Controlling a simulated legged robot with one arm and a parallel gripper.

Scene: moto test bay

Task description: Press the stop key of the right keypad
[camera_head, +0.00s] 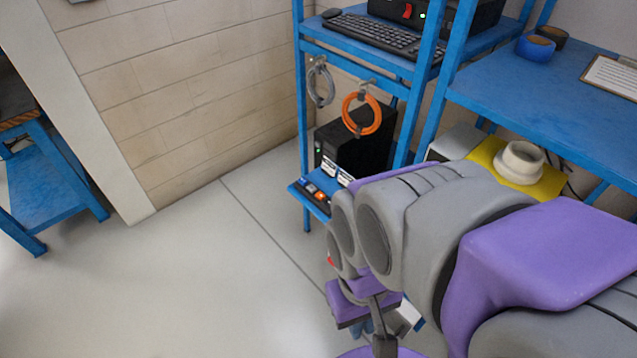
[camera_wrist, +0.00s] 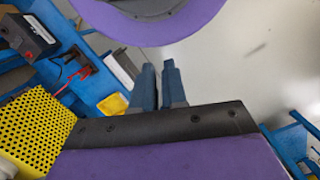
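No keypad with a readable stop key shows in either view. In the head view, a small blue ledge (camera_head: 300,194) low on the shelf frame carries several small dark, blue and orange pieces, too small to identify. My gripper shows in the wrist view (camera_wrist: 160,68) with two blue-grey fingers close together, only a thin gap between them and nothing held. In the head view my arm reaches down at the right and hides part of the shelf's lower area and the floor.
A blue shelf frame (camera_head: 303,80) holds a keyboard (camera_head: 385,35); an orange cable coil (camera_head: 362,114) hangs above a black box (camera_head: 372,148). A blue bench (camera_head: 560,100) stands right, another blue stand (camera_head: 45,185) left. The floor (camera_head: 210,270) between is clear. A yellow perforated piece (camera_wrist: 35,130) shows in the wrist view.

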